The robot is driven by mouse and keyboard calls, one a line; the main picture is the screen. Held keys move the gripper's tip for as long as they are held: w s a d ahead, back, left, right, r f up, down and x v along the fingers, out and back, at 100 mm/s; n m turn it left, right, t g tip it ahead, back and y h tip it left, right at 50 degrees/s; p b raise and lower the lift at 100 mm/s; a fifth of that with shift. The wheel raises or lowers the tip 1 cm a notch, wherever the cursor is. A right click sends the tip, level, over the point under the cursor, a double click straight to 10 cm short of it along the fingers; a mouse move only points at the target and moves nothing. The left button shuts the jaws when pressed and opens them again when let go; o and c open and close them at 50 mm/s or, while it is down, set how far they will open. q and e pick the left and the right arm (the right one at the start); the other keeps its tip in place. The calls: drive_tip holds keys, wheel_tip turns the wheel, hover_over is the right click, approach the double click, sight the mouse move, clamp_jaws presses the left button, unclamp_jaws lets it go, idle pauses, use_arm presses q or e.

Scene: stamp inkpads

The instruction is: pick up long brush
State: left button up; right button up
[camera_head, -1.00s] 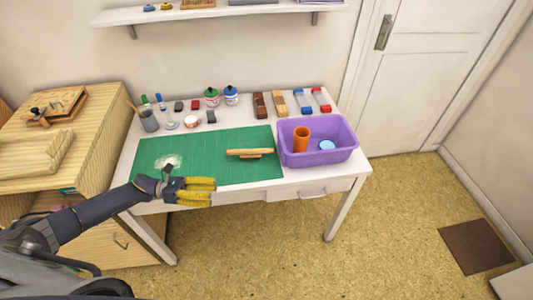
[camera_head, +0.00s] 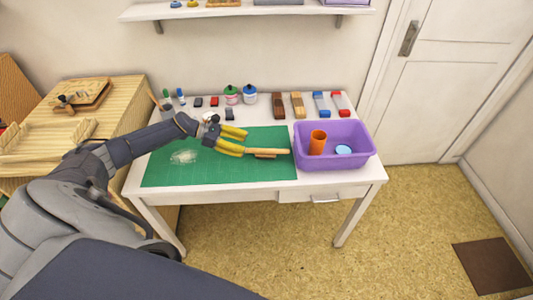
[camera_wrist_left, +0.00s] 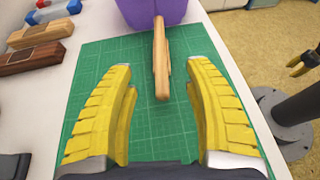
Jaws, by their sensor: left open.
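The long brush (camera_head: 268,152) is a wooden bar with a narrow handle, lying on the green mat (camera_head: 215,174) near its right side. In the left wrist view the brush (camera_wrist_left: 161,60) points toward me, its near end between the fingertips. My left gripper (camera_head: 245,142) has yellow fingers, is open and empty, and is at the left end of the brush in the head view. Its fingers stand apart on both sides of that end in the left wrist view (camera_wrist_left: 159,72), with no contact visible. Yellow fingertips at the right edge there look like my right gripper (camera_wrist_left: 303,64).
A purple bin (camera_head: 348,162) holding an orange cup (camera_head: 317,142) and a blue round thing (camera_head: 343,150) stands just right of the brush. Blocks, jars (camera_head: 249,95) and small pads line the table's back. The mat's front part is clear.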

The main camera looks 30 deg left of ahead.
sight(262, 149)
use_arm(q)
drive_tip(key=shift+x, duration=5.05)
drive_tip(key=shift+o, duration=0.2)
drive_tip(key=shift+r, duration=0.1)
clamp_jaws()
